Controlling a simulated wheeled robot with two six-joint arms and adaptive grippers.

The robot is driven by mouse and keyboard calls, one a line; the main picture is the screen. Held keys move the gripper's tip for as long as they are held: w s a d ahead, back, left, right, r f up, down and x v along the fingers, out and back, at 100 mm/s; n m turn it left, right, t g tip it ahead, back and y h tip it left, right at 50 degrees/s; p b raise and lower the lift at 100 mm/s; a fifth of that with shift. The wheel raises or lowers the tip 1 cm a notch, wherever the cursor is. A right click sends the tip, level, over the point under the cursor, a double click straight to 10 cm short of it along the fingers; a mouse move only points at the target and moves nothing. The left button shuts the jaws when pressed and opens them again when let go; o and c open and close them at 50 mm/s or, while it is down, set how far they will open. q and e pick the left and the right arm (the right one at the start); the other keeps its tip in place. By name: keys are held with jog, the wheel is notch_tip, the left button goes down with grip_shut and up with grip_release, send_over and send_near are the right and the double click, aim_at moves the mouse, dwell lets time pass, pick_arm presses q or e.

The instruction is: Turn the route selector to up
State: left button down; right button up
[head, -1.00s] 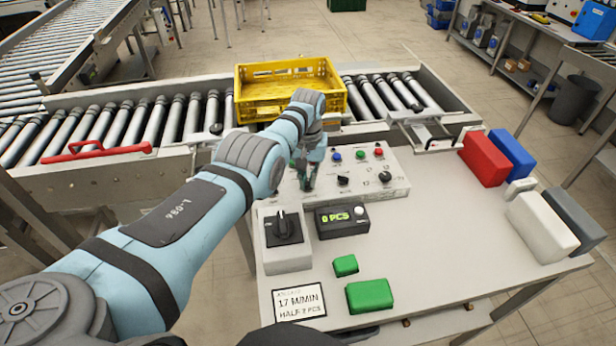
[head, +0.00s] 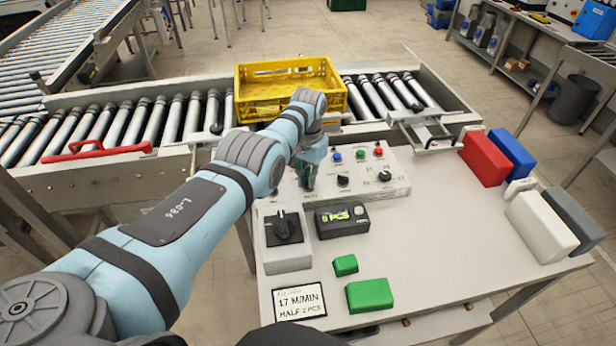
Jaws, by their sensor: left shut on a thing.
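The control panel (head: 375,197) is a pale sloped box on the table, with coloured buttons and black knobs. My left gripper (head: 307,184) is at its left part, fingers pointing down and shut on a knob there, which the fingers mostly hide. A middle black knob (head: 343,181) and a right black knob (head: 385,176) show uncovered. Labels are too small to read, so I cannot tell which position the held knob points to. A separate grey box with a large black rotary switch (head: 284,228) stands nearer. My right gripper is not in view.
A yellow crate (head: 291,117) sits on the roller conveyor behind the panel. A small display box (head: 342,220), green blocks (head: 369,296) and a sign (head: 299,303) are on the table. Red, blue, white and grey blocks stand at the right. The table's right middle is clear.

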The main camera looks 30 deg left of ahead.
pick_arm(q)
jog(key=shift+s, duration=0.1)
jog(key=c, duration=1.7)
grip_release()
notch_tip(320, 180, up, 12)
